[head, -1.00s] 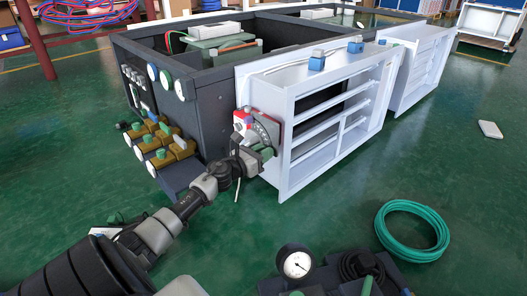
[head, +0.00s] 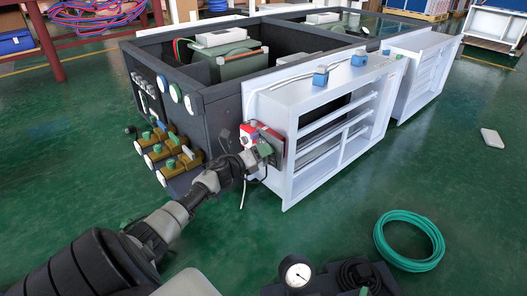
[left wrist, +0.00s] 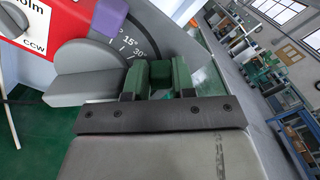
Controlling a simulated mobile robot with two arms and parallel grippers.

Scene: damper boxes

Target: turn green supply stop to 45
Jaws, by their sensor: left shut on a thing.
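The red and white actuator (left wrist: 35,22) is at upper left. The stop's exact angle is hard to read. My right gripper is not in view.
The white damper box (head: 290,140) stands right of my left gripper, and a dark box with brass valves (head: 165,155) stands left. A gauge (head: 296,271) and a green hose coil (head: 409,240) are at the front. Open green floor lies between.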

